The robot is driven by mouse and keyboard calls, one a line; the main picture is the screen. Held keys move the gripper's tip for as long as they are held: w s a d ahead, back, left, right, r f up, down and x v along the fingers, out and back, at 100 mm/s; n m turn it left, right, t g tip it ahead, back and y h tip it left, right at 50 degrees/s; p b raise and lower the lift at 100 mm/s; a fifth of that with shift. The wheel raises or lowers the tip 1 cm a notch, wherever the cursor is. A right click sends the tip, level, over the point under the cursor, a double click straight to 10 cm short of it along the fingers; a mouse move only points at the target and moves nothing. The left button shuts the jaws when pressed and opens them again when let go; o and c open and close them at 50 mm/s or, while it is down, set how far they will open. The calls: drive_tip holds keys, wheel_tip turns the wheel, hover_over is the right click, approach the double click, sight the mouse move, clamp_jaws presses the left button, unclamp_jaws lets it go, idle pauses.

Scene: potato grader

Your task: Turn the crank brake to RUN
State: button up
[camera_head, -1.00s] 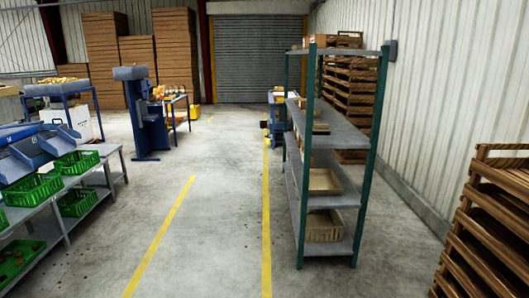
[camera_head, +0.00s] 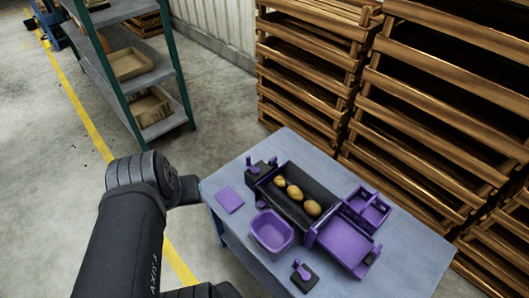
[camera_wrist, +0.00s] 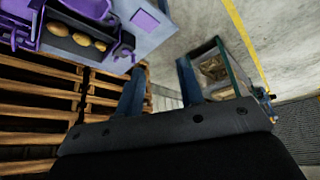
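A small potato grader (camera_head: 297,199) with a dark bed and purple parts stands on a grey table (camera_head: 403,230). Several potatoes (camera_head: 294,193) lie on its bed. A black block with a purple lever (camera_head: 301,268) sits at the table's front. Another dark unit with purple upright parts (camera_head: 254,167) is at the grader's back left end. I cannot tell which one is the crank brake, and no RUN mark is readable. My gripper (camera_wrist: 160,66) is open and empty, well apart from the grader, which shows upside down at the wrist view's upper left (camera_wrist: 68,50).
A purple bin (camera_head: 271,233) and a flat purple plate (camera_head: 230,200) lie left of the grader. Purple trays (camera_head: 343,243) are at its right. Stacked wooden crates (camera_head: 430,110) stand close behind the table. A shelf rack (camera_head: 165,130) stands at upper left.

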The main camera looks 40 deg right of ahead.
drive_tip(key=w+d+m+g, duration=0.2)
drive_tip(key=w+d+m, duration=0.2)
drive_tip(key=w+d, duration=0.45)
drive_tip(key=m+g+h, duration=0.1)
drive_tip(key=m+g, duration=0.1)
drive_tip(key=m, duration=0.5)
hover_over(272, 159)
drive_tip(key=a, duration=0.8)
wheel_tip(272, 159, down, 18)
drive_tip(key=shift+m, duration=0.3)
drive_tip(key=x, duration=1.2)
drive_tip(key=d+x, duration=0.1)
drive_tip(key=x, duration=0.5)
drive_tip(key=shift+s+d, duration=0.1)
drive_tip(key=shift+s, duration=0.15)
clamp_jaws()
